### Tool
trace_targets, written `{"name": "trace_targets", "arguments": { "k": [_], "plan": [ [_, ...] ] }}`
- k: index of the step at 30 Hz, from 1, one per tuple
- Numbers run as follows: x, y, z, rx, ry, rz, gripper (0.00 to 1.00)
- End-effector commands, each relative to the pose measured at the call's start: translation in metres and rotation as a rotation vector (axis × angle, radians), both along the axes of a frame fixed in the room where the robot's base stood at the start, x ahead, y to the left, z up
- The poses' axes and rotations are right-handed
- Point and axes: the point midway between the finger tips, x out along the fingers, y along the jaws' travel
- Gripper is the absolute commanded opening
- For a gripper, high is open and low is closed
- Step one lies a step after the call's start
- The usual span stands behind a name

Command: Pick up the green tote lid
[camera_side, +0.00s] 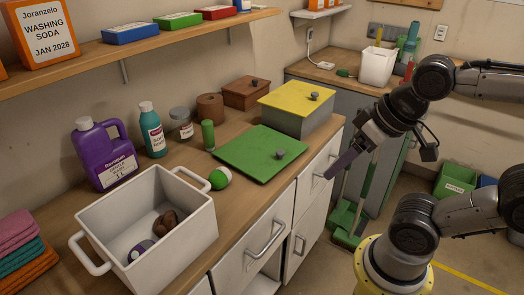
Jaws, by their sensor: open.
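My gripper (336,170) is to the right of the green lid, by the counter's front edge, apart from the lid. It is open and holds nothing that I can see; its fingers overlap from this side, so the gap between them is hard to see.
A white tub (100,225) holding a few items stands at the front left. A green and white ball (220,178) and a green bottle (208,135) are close to the lid's left side. Drawer handles (268,238) jut from the counter front. A shelf (120,48) overhangs the back.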

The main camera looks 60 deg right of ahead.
Motion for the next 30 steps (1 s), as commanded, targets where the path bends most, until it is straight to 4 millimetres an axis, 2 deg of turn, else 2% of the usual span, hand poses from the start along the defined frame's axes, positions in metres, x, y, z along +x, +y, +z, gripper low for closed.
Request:
{"name": "trace_targets", "arguments": {
  "k": [5, 8, 12, 16, 20, 24, 27, 30],
  "plan": [
    [0.023, -0.002, 0.036, 0.121, -0.006, -0.242, 0.71],
    [0.046, -0.007, 0.054, 0.189, 0.021, -0.410, 0.71],
    [0.087, -0.021, 0.072, 0.271, 0.070, -0.657, 0.71],
    [0.132, -0.043, 0.077, 0.331, 0.123, -0.893, 0.71],
    [0.177, -0.071, 0.068, 0.370, 0.178, -1.106, 0.71],
    [0.218, -0.108, 0.043, 0.386, 0.240, -1.291, 0.71],
    [0.239, -0.133, 0.019, 0.381, 0.285, -1.371, 0.71],
    [0.250, -0.153, -0.005, 0.371, 0.326, -1.413, 0.71]
  ]
}}
